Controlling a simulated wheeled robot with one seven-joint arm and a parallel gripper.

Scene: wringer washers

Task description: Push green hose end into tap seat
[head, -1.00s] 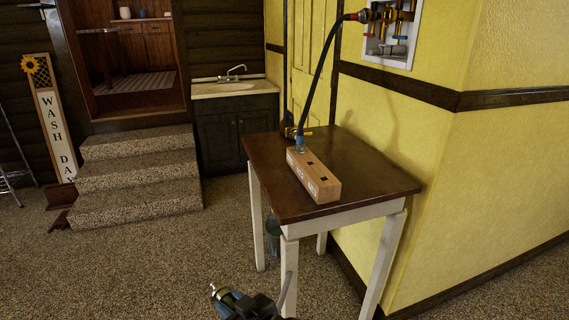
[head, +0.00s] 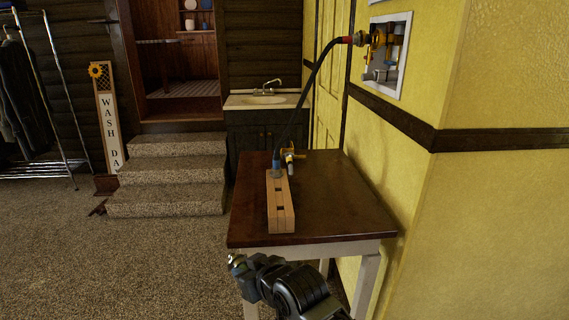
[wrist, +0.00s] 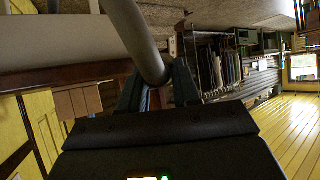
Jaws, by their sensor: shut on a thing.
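My gripper (head: 238,263) is low at the near left corner of the table, below the tabletop. In the wrist view my gripper (wrist: 157,82) is shut on a thick grey hose (wrist: 140,42) that runs up between its fingers. I cannot make out a green end on it. Brass taps (head: 379,40) are in a white box (head: 403,55) in the yellow wall, far above and right of my gripper. A black hose with a red end (head: 348,40) joins a tap there. The seat itself is too small to make out.
A dark-topped table (head: 335,210) stands against the wall. On it are a wooden block (head: 280,213) with square holes, the black hose's blue end (head: 277,165) in its far end, and a brass fitting (head: 291,156) behind. Steps (head: 165,170) and a sink (head: 262,100) lie beyond.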

